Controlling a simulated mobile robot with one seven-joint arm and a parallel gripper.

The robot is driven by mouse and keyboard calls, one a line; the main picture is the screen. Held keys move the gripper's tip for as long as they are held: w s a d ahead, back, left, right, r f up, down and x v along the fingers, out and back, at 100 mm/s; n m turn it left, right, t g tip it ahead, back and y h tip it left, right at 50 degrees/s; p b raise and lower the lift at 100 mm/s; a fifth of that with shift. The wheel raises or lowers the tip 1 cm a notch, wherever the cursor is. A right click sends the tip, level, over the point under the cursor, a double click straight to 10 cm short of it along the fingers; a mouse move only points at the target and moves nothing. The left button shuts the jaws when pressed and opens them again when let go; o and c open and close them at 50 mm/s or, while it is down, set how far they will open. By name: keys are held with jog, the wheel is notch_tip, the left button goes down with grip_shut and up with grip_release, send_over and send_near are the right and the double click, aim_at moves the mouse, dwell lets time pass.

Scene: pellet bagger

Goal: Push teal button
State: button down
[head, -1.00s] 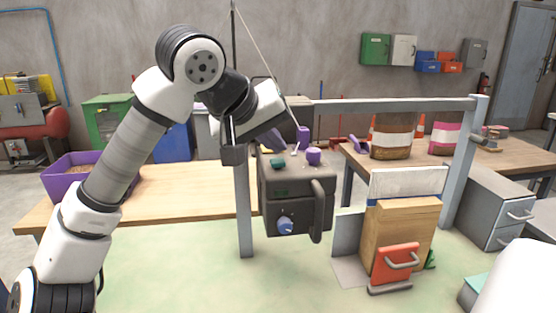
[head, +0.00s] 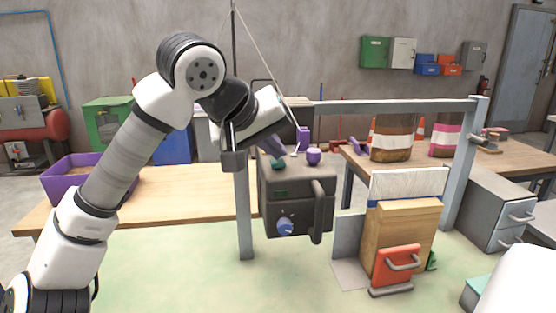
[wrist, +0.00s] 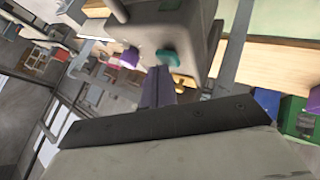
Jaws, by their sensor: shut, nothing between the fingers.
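The teal button (head: 278,164) sits on the top of a dark grey control box (head: 292,187), near its left front edge. In the wrist view the teal button (wrist: 167,57) shows just beyond the fingertips. My gripper (head: 278,152) has purple fingers, shut and empty, pointing down toward the button from above and left. The shut fingers also show in the wrist view (wrist: 158,72). Tip and button look very close; I cannot tell whether they touch.
A grey frame post (head: 244,205) stands close left. A purple bin (head: 75,180) is far left.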

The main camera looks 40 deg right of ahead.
aim_at(274, 163)
jog(key=shift+f, duration=0.2)
jog(key=shift+r, duration=0.15)
jog(key=shift+r+p, duration=0.7)
jog(key=shift+r, duration=0.15)
notch_tip(274, 163, up, 6)
jog(key=p, duration=0.5)
